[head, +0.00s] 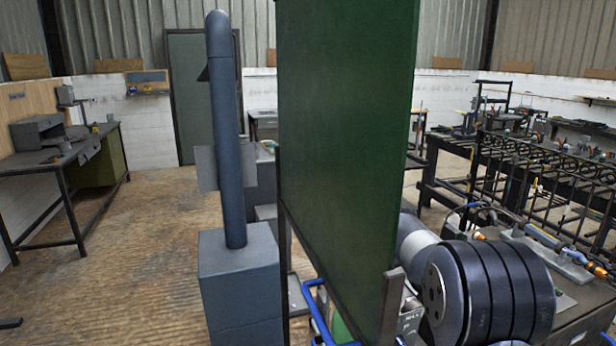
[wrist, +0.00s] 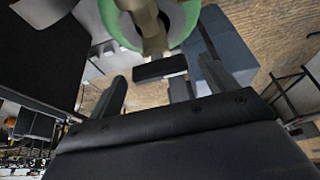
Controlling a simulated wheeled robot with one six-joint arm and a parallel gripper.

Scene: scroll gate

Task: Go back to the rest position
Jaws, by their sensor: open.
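My gripper (wrist: 166,82) shows in the wrist view, with its two grey fingers spread wide apart. The gripper is open, and I see nothing held between the fingers. A dark block (wrist: 160,69) shows beyond the gap, and how far off it is I cannot tell. In the head view my gripper is not visible. No gate or scroll piece can be made out with certainty near the fingers.
A tall green panel (head: 345,150) blocks the middle of the head view. A blue-grey post (head: 229,150) on a box base (head: 240,285) stands left of it. A workbench (head: 65,160) is far left, with open wooden floor (head: 150,235) between. Black scroll ironwork (head: 540,165) lies right.

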